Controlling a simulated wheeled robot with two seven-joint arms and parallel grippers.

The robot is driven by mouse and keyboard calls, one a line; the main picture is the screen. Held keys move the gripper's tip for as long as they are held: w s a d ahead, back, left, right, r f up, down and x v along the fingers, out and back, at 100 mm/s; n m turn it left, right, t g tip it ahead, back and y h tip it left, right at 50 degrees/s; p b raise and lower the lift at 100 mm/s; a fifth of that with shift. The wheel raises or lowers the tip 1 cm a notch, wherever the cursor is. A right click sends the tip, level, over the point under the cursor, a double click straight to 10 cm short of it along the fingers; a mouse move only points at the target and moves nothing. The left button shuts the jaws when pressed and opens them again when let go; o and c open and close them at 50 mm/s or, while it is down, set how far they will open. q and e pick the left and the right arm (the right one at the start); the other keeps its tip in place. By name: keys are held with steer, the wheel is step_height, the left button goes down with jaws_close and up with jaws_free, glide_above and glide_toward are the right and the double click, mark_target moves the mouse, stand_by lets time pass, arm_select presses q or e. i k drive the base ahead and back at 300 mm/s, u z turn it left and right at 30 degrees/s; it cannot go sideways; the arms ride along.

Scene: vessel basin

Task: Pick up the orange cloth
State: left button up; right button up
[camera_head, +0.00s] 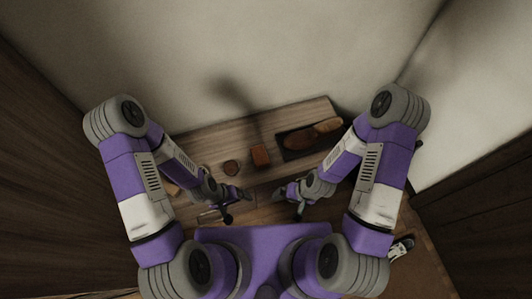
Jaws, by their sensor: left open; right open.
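A small orange-brown, box-like shape (260,155) stands on the wooden table (200,145) near its middle; it is the most orange thing there, but I cannot tell if it is the cloth. My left gripper (235,203) is open, in front of the table and below left of that shape. My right gripper (288,202) is open, below right of it. Both appear empty and apart from the shape. My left forearm and hand cover part of the table's left end.
A dark tray (291,148) with brown, rounded things (326,126) lies at the table's right. A small round brown vessel (231,167) stands left of the orange-brown shape. A pale wall rises behind the table. A black-and-white object (401,247) lies at lower right.

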mark_target(261, 161)
steer(key=k, duration=1.3)
steer(key=z, duration=0.55)
steer(key=i, duration=1.45)
steer(key=u, duration=0.5)
